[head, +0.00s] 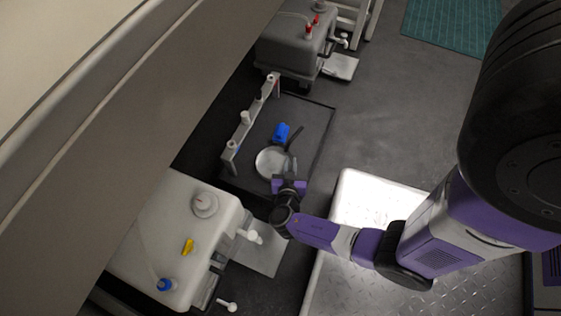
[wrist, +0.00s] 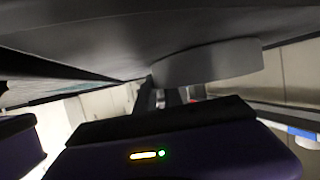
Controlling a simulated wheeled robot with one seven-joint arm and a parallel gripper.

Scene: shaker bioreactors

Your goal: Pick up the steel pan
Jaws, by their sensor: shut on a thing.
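The steel pan (head: 269,162) is a round, pale grey dish with a dark handle pointing up and to the right in the head view. It is at the near part of a dark platform (head: 316,134). My gripper (head: 290,172) is shut on the pan at its near right edge. In the wrist view the grey round side of the pan (wrist: 208,66) is close in front, with my gripper's dark fingers (wrist: 172,97) reaching to it. The exact grip point is partly hidden, and I cannot tell whether the pan touches the platform.
A blue object (head: 281,132) is just beyond the pan. A rail with white knobs (head: 246,118) runs along the platform's left side. White-lidded equipment (head: 178,225) stands at near left, a grey vessel (head: 290,45) beyond. A white-rimmed metal tray (head: 345,195) is right.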

